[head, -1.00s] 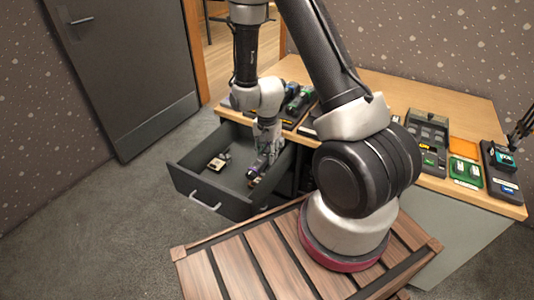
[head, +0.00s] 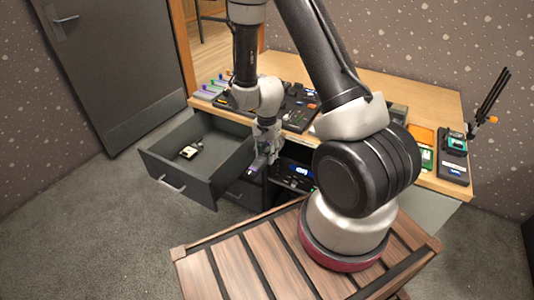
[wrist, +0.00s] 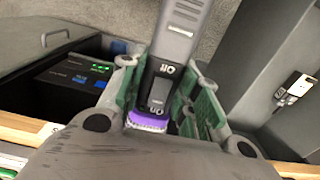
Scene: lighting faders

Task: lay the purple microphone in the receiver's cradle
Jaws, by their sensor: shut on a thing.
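The purple microphone (wrist: 183,32) has a long grey body and a bright purple band at its near end. My gripper (wrist: 166,80) is shut on it, with the green-padded fingers on both sides of the body. In the head view my gripper (head: 263,158) hangs beside the open drawer's right side, and the microphone (head: 252,171) shows small and partly hidden below it. The receiver (head: 297,173), a black unit with a lit blue display, sits in the bay under the desk, right of the gripper. It also shows at left in the wrist view (wrist: 88,76). I cannot make out its cradle.
The open grey drawer (head: 172,172) holds a small dark-and-pale device (head: 190,151). The wooden desk (head: 425,105) carries mixers, coloured microphones at the far left and a charger (head: 453,167) at the right. Grey carpet (head: 75,215) lies clear at left.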

